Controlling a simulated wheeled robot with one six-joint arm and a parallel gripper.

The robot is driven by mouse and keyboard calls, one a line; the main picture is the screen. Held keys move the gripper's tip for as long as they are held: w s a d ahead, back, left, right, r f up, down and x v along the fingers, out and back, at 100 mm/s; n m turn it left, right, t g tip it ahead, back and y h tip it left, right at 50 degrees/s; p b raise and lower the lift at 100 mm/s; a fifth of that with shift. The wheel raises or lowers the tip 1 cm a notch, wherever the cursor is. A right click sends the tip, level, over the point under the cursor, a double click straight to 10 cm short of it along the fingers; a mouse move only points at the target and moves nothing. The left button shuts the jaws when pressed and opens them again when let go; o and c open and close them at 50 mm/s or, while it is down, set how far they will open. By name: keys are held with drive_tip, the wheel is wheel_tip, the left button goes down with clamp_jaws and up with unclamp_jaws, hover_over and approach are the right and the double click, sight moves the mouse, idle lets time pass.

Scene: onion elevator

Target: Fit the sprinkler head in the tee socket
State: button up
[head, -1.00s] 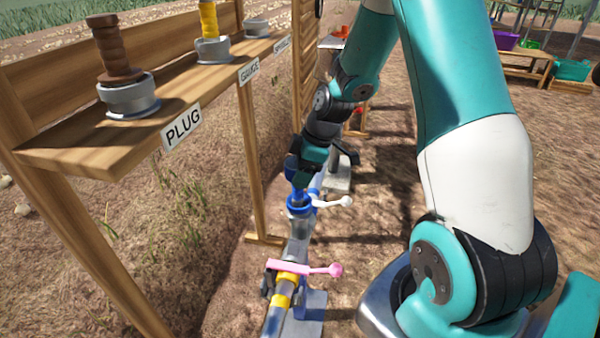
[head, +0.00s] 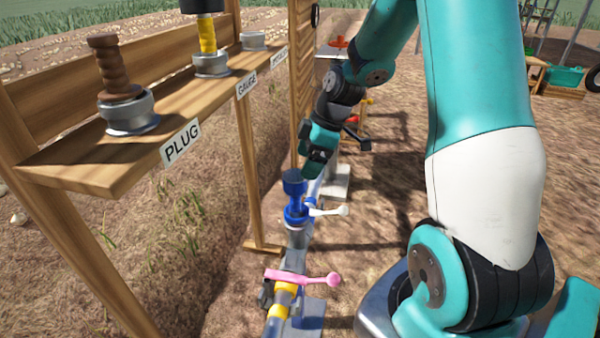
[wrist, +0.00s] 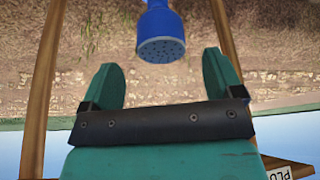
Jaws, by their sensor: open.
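The blue sprinkler head (head: 294,188) stands upright at the blue collar of the tee socket (head: 297,216) on the pipe. I cannot tell how deep it sits. In the wrist view the perforated face of the sprinkler head (wrist: 161,48) shows just beyond and between the fingertips. My gripper (head: 308,164) is just above and to the right of the sprinkler head in the head view. In the wrist view my gripper (wrist: 167,75) has its two teal fingers apart with nothing between them. A white-handled valve lever (head: 328,211) is beside the tee.
A wooden shelf (head: 75,165) at left holds a brown plug (head: 115,75), a gauge (head: 209,50) and an empty-looking cup (head: 253,41) farther back. A pink lever (head: 300,278) crosses the nearer pipe. A shelf post (head: 253,170) stands left of the tee.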

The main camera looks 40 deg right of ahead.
drive_tip(key=w+v, duration=0.1)
drive_tip(key=v, duration=0.3)
drive_tip(key=s+a+r+m+g, duration=0.1)
drive_tip(key=s+a+r, duration=0.3)
drive_tip(key=a, duration=0.5)
drive_tip(key=s+a+r+m, duration=0.1)
drive_tip(key=s+a+r, duration=0.3)
drive_tip(key=a, duration=0.5)
drive_tip(key=s+a+m, duration=0.1)
drive_tip(key=s+a, duration=0.3)
drive_tip(key=s, duration=0.2)
drive_tip(key=s+a+r+m+g, duration=0.1)
drive_tip(key=s+a, duration=0.3)
drive_tip(key=s, duration=0.3)
drive_tip(key=shift+y+p, duration=0.3)
drive_tip(key=shift+r, duration=0.2)
